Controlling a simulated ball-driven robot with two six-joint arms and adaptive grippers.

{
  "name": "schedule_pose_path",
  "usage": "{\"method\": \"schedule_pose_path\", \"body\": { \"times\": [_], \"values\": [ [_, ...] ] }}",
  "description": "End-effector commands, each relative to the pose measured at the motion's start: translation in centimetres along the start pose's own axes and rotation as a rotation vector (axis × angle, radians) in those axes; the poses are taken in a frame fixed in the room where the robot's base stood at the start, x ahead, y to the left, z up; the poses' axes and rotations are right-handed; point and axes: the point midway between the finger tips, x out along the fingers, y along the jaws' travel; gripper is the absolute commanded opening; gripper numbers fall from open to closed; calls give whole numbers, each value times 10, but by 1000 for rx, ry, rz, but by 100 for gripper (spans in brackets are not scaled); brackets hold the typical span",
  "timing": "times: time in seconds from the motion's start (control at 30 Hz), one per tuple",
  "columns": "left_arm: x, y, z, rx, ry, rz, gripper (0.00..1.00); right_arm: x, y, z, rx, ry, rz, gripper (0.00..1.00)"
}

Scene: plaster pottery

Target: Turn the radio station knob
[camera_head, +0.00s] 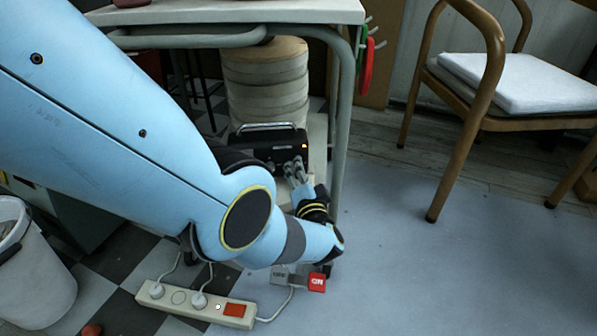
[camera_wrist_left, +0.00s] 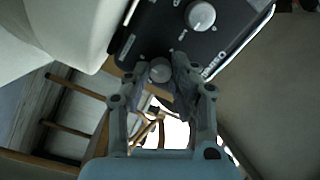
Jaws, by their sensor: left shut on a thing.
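The black radio (camera_head: 262,146) stands low under the table, with a handle on top and a small orange light at its right. My left gripper (camera_head: 296,168) reaches to its front, and its fingers hide part of the panel. In the left wrist view the radio's dark face (camera_wrist_left: 150,32) fills the top. One silver knob (camera_wrist_left: 160,71) sits between the fingertips of my left gripper (camera_wrist_left: 157,74), which is shut on it. Another silver knob (camera_wrist_left: 200,15) is on the panel above, apart from the fingers. My right gripper is not in view.
A table leg (camera_head: 343,140) stands just right of the radio. Stacked round plaster slabs (camera_head: 265,75) are behind it. A power strip (camera_head: 190,303) lies on the floor below my arm. A wooden chair (camera_head: 487,105) stands right; the floor before it is clear.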

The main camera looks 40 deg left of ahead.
Motion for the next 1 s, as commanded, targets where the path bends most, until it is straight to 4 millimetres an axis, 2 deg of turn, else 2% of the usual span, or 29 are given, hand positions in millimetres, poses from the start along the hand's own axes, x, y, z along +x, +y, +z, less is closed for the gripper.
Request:
{"method": "schedule_pose_path", "body": {
  "times": [0.37,0.4,0.57,0.87,1.0],
  "values": [
    [0,1,2,6,-2,2,0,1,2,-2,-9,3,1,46],
    [0,1,2,6,-2,2,25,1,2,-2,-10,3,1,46],
    [0,0,1,5,-1,1,46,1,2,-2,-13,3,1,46],
    [-1,0,1,4,0,0,46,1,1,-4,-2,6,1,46],
    [-11,2,1,3,0,2,46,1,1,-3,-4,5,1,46]
  ]
}}
